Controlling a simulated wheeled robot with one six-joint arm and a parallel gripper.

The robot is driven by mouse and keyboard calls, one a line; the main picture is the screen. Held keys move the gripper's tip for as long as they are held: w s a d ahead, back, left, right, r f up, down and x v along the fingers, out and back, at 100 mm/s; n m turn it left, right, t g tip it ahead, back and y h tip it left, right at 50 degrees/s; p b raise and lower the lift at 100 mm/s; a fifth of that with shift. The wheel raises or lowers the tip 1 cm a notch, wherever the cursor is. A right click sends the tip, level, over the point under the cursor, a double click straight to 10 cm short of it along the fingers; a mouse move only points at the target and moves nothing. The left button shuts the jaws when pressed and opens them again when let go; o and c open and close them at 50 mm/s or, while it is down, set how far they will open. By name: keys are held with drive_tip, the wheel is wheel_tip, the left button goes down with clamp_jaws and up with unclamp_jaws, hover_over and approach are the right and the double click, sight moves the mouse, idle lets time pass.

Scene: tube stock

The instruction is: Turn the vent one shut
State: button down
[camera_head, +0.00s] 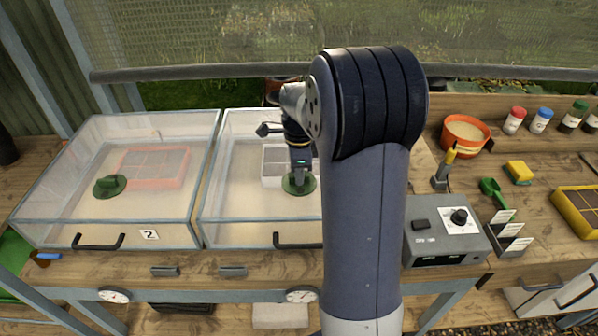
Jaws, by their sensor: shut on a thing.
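Two clear-lidded propagator boxes stand side by side on the bench. The left box (206,180) carries a label "2" (149,234) and has a green round vent with a raised grip (109,185) on its lid. The right box (230,215) has a matching green vent (309,186) on its lid; my arm covers this box's right part, and no number shows on it. My gripper (298,180) points down at the right box's vent and is shut on its grip. The grip is mostly hidden by the gripper, so its turn angle cannot be told.
A grey control box (443,236) with a knob stands right of my arm. Beyond it are a green scoop (494,192), a yellow sponge (519,172), an orange pot (463,136) and small capped bottles (514,120). Dark handles (97,243) stick out at the boxes' fronts.

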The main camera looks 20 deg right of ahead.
drive_tip(key=shift+m, duration=0.5)
drive_tip(key=c, duration=1.5)
unclamp_jaws()
wheel_tip(320, 180, up, 11)
drive_tip(key=shift+f+b, duration=0.1)
drive_tip(key=shift+b, duration=0.2)
drive_tip(key=shift+f, duration=0.1)
wheel_tip(320, 180, down, 11)
drive_tip(key=shift+r+p, duration=0.1)
drive_tip(key=shift+p, duration=0.25)
drive_tip(key=shift+r, duration=0.1)
